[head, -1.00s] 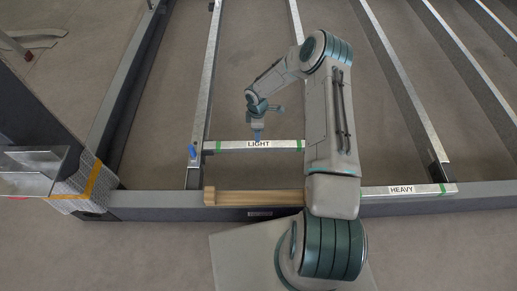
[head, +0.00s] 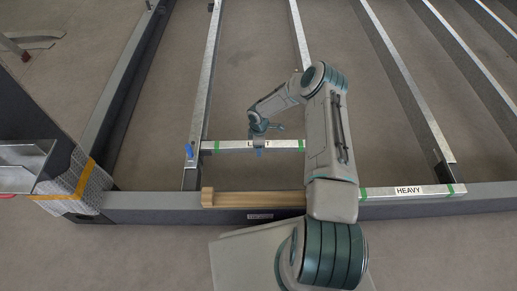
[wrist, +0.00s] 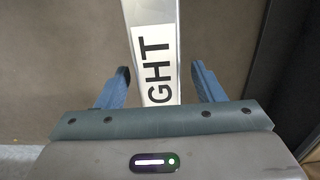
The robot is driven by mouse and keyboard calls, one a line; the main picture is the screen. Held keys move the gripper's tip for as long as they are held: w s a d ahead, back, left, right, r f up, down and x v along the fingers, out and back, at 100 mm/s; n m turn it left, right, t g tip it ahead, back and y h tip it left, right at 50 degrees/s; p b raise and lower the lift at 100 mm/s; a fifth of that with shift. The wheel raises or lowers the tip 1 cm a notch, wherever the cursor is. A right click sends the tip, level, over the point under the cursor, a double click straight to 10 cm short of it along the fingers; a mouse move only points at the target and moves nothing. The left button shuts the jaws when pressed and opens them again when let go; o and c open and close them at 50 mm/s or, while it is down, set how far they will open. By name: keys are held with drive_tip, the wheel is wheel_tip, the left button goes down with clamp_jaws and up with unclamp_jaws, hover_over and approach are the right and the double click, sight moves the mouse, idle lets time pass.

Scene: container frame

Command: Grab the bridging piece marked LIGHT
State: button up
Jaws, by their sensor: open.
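The bridging piece marked LIGHT (head: 228,146) is a pale metal bar with green bands near its ends, lying crosswise between two long beams in the head view. My gripper (head: 259,151) is over its middle and covers part of the label. In the wrist view the bar (wrist: 151,16) runs up the picture, with the letters GHT visible. My gripper (wrist: 161,85) is open, with one blue finger on each side of the bar and gaps between fingers and bar. Whether the fingertips reach below the bar's top is hard to tell.
A second bar marked HEAVY (head: 408,190) lies at the right on the frame's front. A wooden block (head: 253,199) lies on the front beam (head: 150,208). A blue clamp-like piece (head: 189,151) stands at the left beam. Gaps between the beams show bare floor.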

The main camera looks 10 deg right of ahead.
clamp_jaws()
drive_tip(key=shift+w+r, duration=0.1)
